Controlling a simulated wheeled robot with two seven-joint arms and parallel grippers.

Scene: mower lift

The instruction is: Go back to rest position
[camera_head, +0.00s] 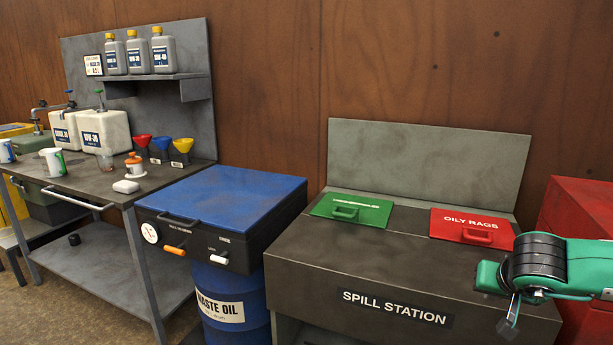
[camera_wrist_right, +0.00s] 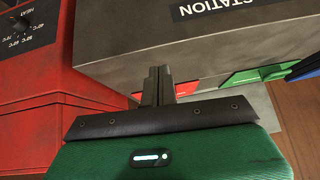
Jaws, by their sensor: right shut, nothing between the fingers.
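My right arm, green and black, comes in from the right edge of the head view. Its gripper (camera_head: 508,322) hangs in front of the right end of the spill station (camera_head: 340,262) and holds nothing. Whether the fingers touch the station I cannot tell. My left arm and gripper are not in the head view.
The station has a green lid (camera_head: 352,209) and a red oily rags lid (camera_head: 471,228), both closed. A red cabinet (camera_head: 580,205) stands at right. Left are a blue waste oil drum (camera_head: 232,310) under a blue-topped unit (camera_head: 225,190) and a workbench (camera_head: 95,180) with bottles and funnels.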

